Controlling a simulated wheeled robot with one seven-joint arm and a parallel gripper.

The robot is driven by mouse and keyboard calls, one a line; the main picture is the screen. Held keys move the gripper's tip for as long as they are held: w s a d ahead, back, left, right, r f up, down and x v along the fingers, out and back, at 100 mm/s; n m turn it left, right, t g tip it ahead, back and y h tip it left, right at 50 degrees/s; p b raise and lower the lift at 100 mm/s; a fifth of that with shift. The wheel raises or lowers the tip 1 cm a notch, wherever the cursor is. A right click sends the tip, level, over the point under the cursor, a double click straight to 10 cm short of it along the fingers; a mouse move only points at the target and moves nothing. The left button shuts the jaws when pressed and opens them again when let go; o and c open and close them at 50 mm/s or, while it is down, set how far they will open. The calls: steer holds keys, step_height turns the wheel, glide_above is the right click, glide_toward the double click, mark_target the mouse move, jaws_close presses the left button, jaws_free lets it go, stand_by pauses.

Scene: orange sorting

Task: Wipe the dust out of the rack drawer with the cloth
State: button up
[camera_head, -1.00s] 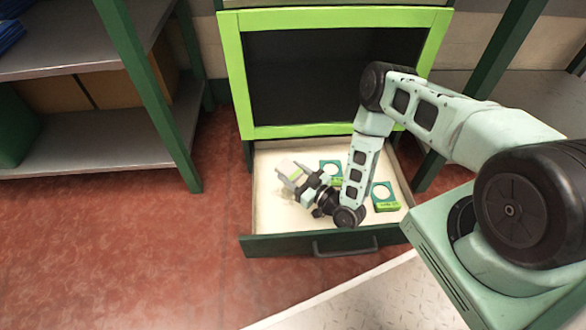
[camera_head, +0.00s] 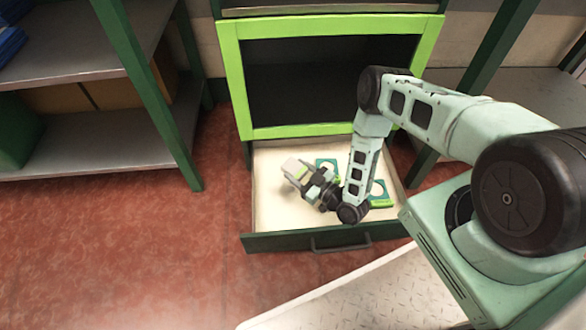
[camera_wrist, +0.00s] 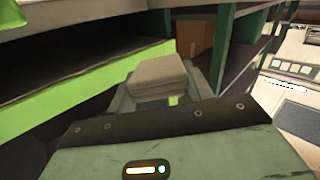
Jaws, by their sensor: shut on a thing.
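The rack drawer (camera_head: 272,218) is pulled open below the lime-green frame in the body camera view. It has a pale floor and a dark green front. My gripper (camera_head: 297,173) is inside the drawer outline, over its left half, pointing up and left. It is shut on the cloth (camera_head: 291,166), a pale grey folded block. The wrist view shows the cloth (camera_wrist: 158,78) between my fingers. I cannot tell whether the cloth touches the drawer floor, and no dust is clearly visible.
Two teal-and-green pieces with round holes lie in the drawer, one at the back (camera_head: 327,163) and one at the right (camera_head: 381,201), partly behind my arm. A dark compartment (camera_head: 320,85) is above. Green rack posts (camera_head: 150,95) flank the drawer. Red floor is clear at left.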

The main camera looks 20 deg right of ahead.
steer(key=s+a+g, duration=0.1)
steer(key=s, duration=0.5)
steer(key=shift+s+a+r+m+g+p, duration=0.25)
steer(key=shift+a+r+m+g+p, duration=0.05)
steer(key=shift+a+r+m, duration=0.1)
steer(key=r+p, duration=0.3)
steer(key=shift+w+r, duration=0.1)
steer(key=shift+w, duration=0.2)
